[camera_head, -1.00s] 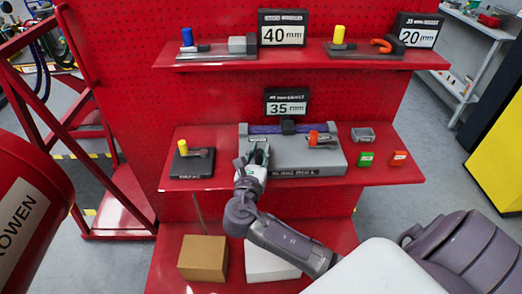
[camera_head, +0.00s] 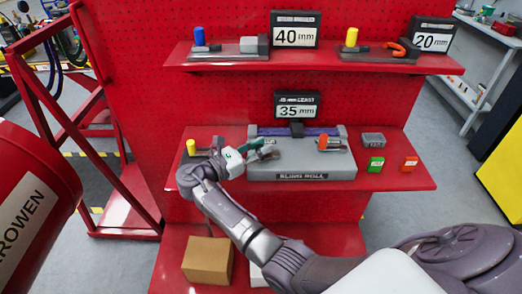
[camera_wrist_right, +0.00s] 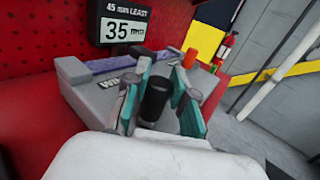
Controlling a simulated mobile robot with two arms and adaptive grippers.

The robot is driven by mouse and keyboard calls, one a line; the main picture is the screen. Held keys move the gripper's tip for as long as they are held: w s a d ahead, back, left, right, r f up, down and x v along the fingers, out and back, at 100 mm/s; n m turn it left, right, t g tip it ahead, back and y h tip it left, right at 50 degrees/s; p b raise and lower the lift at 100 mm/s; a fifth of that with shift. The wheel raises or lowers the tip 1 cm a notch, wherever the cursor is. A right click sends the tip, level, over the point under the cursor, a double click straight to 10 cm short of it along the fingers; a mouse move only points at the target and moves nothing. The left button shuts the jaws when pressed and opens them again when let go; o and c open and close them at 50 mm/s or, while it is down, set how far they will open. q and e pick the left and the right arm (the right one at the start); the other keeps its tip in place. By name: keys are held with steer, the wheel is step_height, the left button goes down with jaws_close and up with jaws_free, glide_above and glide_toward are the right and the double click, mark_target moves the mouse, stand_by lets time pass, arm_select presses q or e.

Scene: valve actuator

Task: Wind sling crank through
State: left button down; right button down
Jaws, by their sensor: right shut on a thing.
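The sling roll unit (camera_head: 300,172) is a grey block on the middle red shelf, with a purple sling (camera_head: 275,131) along its back. My right gripper (camera_head: 264,150) is at its left end. In the right wrist view the teal fingers of this gripper (camera_wrist_right: 160,103) are shut around an upright black cylindrical grip (camera_wrist_right: 157,95), which looks like the crank handle. The crank arm below it is hidden. A small lever with an orange knob (camera_head: 323,142) sits on the right of the unit; the knob also shows in the right wrist view (camera_wrist_right: 190,58). My left gripper is not in view.
A yellow-knobbed piece (camera_head: 191,147) stands left of my gripper. A 35 mm sign (camera_head: 297,105) stands behind. The upper shelf (camera_head: 320,65) overhangs at the back.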

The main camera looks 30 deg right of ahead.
steer(key=shift+g, duration=0.3)
steer(key=c, duration=0.9)
jaws_free()
steer(key=shift+w, duration=0.1)
steer(key=shift+c, duration=0.2)
steer(key=a, duration=0.7)
steer(key=shift+s+a, duration=0.25)
steer(key=shift+s, duration=0.05)
